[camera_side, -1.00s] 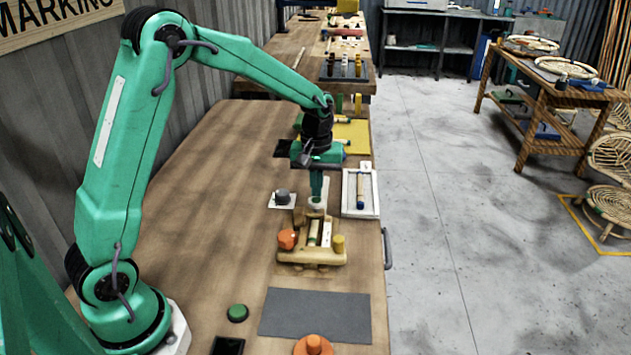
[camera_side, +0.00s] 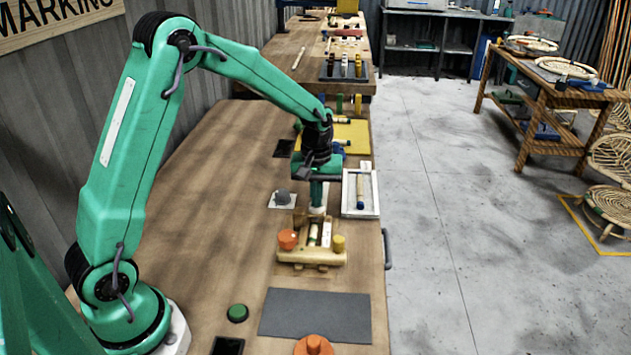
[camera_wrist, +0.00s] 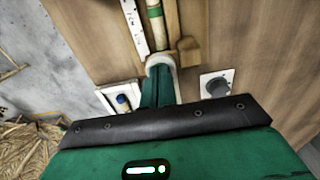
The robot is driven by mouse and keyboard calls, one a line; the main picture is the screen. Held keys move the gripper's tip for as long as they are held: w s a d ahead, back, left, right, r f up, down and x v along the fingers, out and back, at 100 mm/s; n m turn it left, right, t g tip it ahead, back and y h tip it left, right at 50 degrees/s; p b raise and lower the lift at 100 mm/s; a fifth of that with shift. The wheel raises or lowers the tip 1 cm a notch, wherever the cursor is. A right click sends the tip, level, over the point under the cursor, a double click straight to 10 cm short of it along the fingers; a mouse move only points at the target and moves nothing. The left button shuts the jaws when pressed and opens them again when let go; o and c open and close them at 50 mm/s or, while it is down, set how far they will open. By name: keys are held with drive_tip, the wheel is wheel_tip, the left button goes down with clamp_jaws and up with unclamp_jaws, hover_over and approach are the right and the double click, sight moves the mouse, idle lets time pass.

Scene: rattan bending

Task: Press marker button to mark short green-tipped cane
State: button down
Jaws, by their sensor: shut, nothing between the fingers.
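The short cane (camera_side: 314,234) lies in the wooden fixture (camera_side: 311,258); the wrist view shows it pale with green bands (camera_wrist: 157,22). A white cup-like piece (camera_side: 318,211), probably the marker button, stands at the fixture's far end. My gripper (camera_side: 318,203) points down onto this piece with its fingers shut and empty. In the wrist view, the white rim (camera_wrist: 161,60) curves around the fingertips of my gripper (camera_wrist: 160,74), which hide its middle. I cannot tell whether it is pressed in.
A grey knob (camera_side: 283,196) on a white plate is close by on the left. A white tray (camera_side: 346,207) holding a blue-ended stick lies to the right.

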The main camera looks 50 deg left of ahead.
drive_tip(key=shift+s+f, duration=0.1)
drive_tip(key=shift+f, duration=0.2)
wheel_tip(320, 180, up, 15)
drive_tip(key=shift+f, duration=0.2)
idle(0.5)
idle(0.6)
drive_tip(key=s+d+r+m+t, duration=0.1)
drive_tip(key=s+d+r+m, duration=0.15)
drive_tip(key=s, duration=0.35)
drive_tip(key=s+d+r+m+t, duration=0.1)
drive_tip(key=s+r+m+t, duration=0.15)
drive_tip(key=s, duration=0.25)
drive_tip(key=s+d+f+m+t, duration=0.1)
drive_tip(key=s+m, duration=0.3)
drive_tip(key=s, duration=0.8)
drive_tip(key=shift+s+d+f+t, duration=0.15)
drive_tip(key=shift+d+f+t, duration=0.05)
drive_tip(key=shift+f+t, duration=0.35)
idle(0.5)
